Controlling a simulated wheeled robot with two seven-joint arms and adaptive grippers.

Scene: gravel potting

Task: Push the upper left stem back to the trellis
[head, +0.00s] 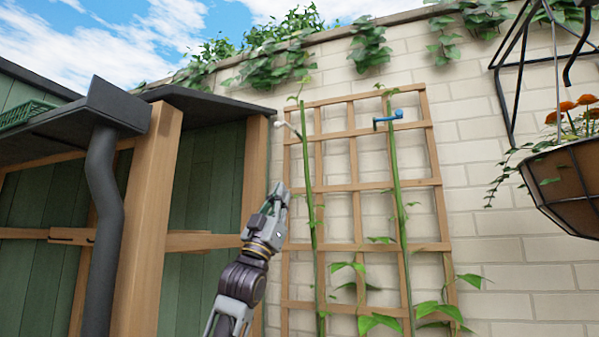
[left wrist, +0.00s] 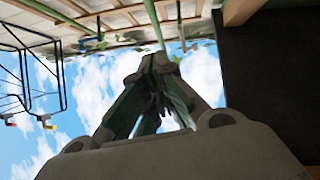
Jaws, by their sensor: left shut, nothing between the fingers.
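The wooden trellis (head: 351,190) stands against the pale brick wall. A second stem (head: 396,190) climbs the right side. My left gripper (head: 281,190) is shut and empty, pointing up, just left of the left stem at about mid-height. I cannot tell whether it touches the stem. In the left wrist view the closed fingers (left wrist: 158,60) point toward a green stem (left wrist: 154,22), with trellis slats (left wrist: 112,20) behind. My right gripper is not in view.
A pale clip (head: 287,127) is by the left stem's upper part, and a blue clip (head: 387,119) is by the right stem. A green shed (head: 205,180) with a wooden post (head: 150,220) stands left. A hanging planter (head: 568,185) is at right.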

